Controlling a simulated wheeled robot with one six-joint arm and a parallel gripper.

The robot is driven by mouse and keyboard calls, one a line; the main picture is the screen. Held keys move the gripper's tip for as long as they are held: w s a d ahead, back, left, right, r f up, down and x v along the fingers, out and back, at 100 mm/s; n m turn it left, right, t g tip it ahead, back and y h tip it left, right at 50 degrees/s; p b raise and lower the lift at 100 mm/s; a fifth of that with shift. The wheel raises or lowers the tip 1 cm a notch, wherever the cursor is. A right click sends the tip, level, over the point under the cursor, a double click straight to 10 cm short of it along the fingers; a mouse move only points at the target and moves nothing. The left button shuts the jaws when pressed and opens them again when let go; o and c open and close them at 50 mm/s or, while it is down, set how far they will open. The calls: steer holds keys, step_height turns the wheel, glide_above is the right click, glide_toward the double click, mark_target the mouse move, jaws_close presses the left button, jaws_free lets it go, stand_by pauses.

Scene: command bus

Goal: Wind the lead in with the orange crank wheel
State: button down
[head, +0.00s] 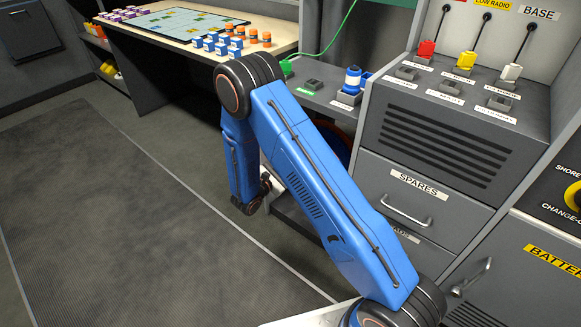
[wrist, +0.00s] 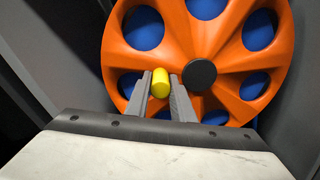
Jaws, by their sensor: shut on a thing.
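The orange crank wheel (wrist: 211,50) fills the upper part of the wrist view, with a dark hub (wrist: 199,75) and several round holes showing blue behind. A yellow handle knob (wrist: 160,83) stands out from the wheel, left of the hub. My gripper (wrist: 161,86) is shut on the yellow knob, one finger on each side. In the head view only a sliver of the orange wheel (head: 335,130) shows behind my blue arm, and my gripper is hidden there.
The desk (head: 180,38) bears a board with blue, orange and purple pieces. Right of the arm stands a grey cabinet with a SPARES drawer (head: 405,194) and several coloured plugs above. Dark panels flank the wheel. The floor (head: 120,220) at left is clear.

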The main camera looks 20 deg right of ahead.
steer(key=m, duration=0.1)
steer(key=r+m, duration=0.1)
steer(key=m, duration=0.1)
steer(key=s+r+m, duration=0.1)
steer(key=shift+d+r+m, duration=0.2)
steer(key=shift+d+m, duration=0.1)
steer(key=shift+d, duration=0.05)
steer(key=shift+s+d+r+m, duration=0.4)
steer(key=shift+s+m, duration=0.2)
steer(key=shift+m, duration=0.85)
steer(key=shift+s+d+r+m, duration=0.4)
steer(key=shift+s+m, duration=0.2)
steer(key=shift+m, duration=0.9)
steer(key=shift+s+d+r+m, duration=0.3)
steer(key=shift+s+d+m, duration=0.25)
steer(key=shift+m, duration=0.9)
steer(key=shift+s, duration=0.1)
steer(key=c, duration=1.8)
jaws_free()
steer(key=shift+a, duration=0.15)
steer(key=v, duration=1.7)
steer(key=shift+s+r, duration=0.1)
steer(key=shift+s, duration=0.05)
